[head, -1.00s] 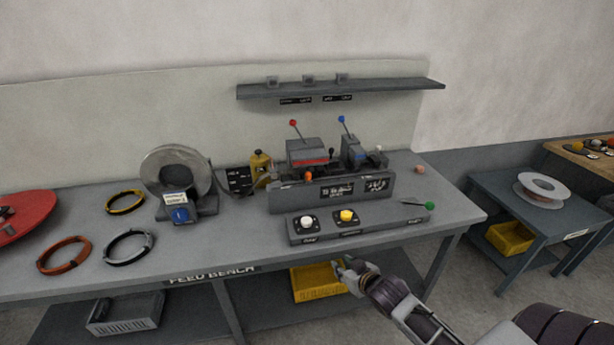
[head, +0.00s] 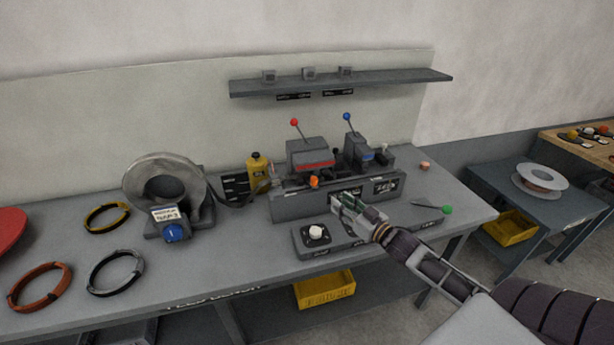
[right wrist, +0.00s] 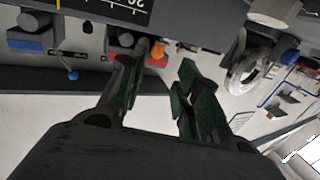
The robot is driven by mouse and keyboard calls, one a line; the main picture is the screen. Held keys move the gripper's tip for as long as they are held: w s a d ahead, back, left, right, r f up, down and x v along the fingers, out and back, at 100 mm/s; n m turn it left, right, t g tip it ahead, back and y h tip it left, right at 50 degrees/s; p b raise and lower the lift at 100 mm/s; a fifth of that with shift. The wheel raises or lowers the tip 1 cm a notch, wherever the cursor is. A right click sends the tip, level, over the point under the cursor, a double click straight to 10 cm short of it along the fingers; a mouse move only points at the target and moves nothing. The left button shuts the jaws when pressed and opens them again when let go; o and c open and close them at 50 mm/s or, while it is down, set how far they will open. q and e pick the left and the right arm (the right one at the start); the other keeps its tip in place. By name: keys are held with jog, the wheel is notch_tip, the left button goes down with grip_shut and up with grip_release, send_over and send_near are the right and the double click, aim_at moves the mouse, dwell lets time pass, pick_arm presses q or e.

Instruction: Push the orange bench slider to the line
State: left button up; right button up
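The orange slider knob (head: 314,181) sits at the front of the grey bench machine (head: 290,207), left of its labels. It also shows as an orange piece (right wrist: 158,54) beyond the fingertips in the right wrist view. My right gripper (head: 347,202) is above the button panel, in front of the machine and to the right of the knob. In the right wrist view the right gripper (right wrist: 163,62) has its two dark green fingers apart with nothing between them. It does not visibly touch the knob. I cannot make out the line. My left gripper is out of view.
A button panel (head: 340,248) with a white button (head: 316,232) lies below my right gripper. A red-knobbed lever (head: 294,122) and a blue-knobbed lever (head: 348,117) rise behind. A green-knobbed lever (head: 447,209) is at right. A yellow bottle (head: 256,174) stands left.

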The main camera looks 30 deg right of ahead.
aim_at(314, 185)
jog(key=shift+w+d+r, duration=0.1)
jog(key=shift+w+r, duration=0.35)
jog(key=shift+w, duration=0.1)
jog(key=shift+w, duration=0.2)
jog(key=shift+w+a+p, duration=0.1)
jog(key=shift+w+a, duration=0.25)
jog(key=shift+w, duration=1.8)
jog(key=shift+w+a+p, duration=0.1)
jog(key=shift+w+a, duration=0.3)
jog(key=shift+w, duration=1.8)
jog(key=shift+w+a+p, duration=0.1)
jog(key=shift+w+a, duration=0.25)
jog(key=shift+w, duration=1.8)
grip_shut()
